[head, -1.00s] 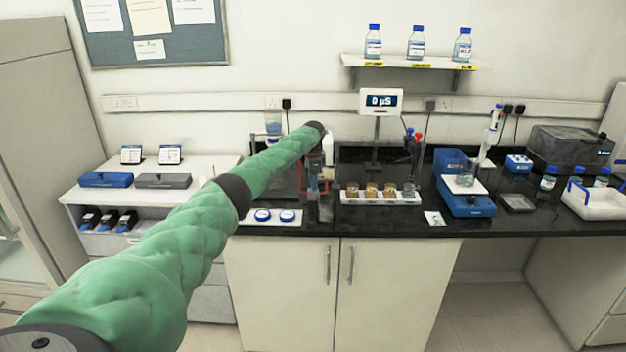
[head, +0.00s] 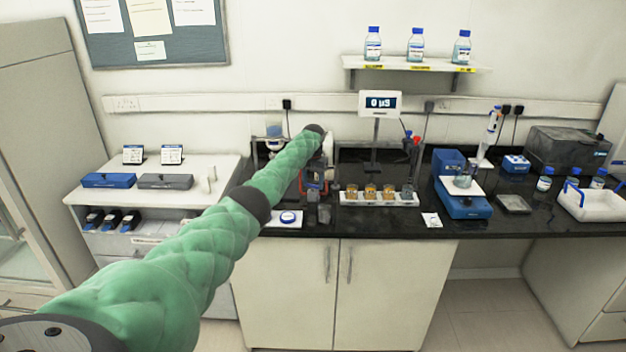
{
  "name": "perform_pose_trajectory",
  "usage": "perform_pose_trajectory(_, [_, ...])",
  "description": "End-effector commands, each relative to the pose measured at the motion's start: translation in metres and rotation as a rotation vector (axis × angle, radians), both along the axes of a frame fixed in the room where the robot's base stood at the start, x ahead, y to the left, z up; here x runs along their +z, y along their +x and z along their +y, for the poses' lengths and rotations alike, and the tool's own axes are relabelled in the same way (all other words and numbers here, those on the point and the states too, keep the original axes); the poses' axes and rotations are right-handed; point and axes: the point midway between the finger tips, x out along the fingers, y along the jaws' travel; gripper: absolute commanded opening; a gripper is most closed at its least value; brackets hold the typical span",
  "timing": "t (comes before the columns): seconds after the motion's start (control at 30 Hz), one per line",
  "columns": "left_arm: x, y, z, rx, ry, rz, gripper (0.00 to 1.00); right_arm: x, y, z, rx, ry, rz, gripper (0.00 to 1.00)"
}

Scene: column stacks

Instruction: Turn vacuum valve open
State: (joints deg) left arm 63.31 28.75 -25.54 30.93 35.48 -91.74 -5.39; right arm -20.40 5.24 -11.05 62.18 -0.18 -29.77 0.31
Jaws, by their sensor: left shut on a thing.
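My left arm reaches across the picture to the black bench. My left gripper (head: 313,190) points down at its end, at the rack area left of the display. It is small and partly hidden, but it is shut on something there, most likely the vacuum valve. The valve itself cannot be made out behind my arm and hand. A glass vessel with blue liquid (head: 275,133) stands behind my forearm. My right gripper is not in view.
A white rack of amber-filled beakers (head: 380,199) stands close to the right of my gripper. A display on a post (head: 379,104) and a blue balance (head: 464,203) stand further right.

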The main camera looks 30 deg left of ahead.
Motion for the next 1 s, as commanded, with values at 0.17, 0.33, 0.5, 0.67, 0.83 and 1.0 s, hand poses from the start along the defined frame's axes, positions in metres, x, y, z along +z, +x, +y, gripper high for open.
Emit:
perform_pose_trajectory(0.17, [0.005,0.002,0.000,0.152,0.000,-0.006,0.28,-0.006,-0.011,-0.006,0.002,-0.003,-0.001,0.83])
perform_pose_trajectory(0.33, [0.005,0.002,0.001,0.274,-0.001,-0.007,0.28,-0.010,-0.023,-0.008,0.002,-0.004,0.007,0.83])
perform_pose_trajectory(0.5, [0.005,0.002,0.000,0.360,0.000,-0.007,0.28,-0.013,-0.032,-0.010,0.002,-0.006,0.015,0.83])
perform_pose_trajectory(0.67, [0.004,0.002,0.000,0.410,0.001,-0.008,0.28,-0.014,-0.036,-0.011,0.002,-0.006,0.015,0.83])
perform_pose_trajectory(0.83, [0.004,0.002,0.001,0.436,0.000,-0.008,0.28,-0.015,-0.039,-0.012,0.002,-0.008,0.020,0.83])
perform_pose_trajectory(1.0, [0.004,0.002,0.001,0.441,0.001,-0.008,0.28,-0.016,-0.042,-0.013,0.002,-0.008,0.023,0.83])
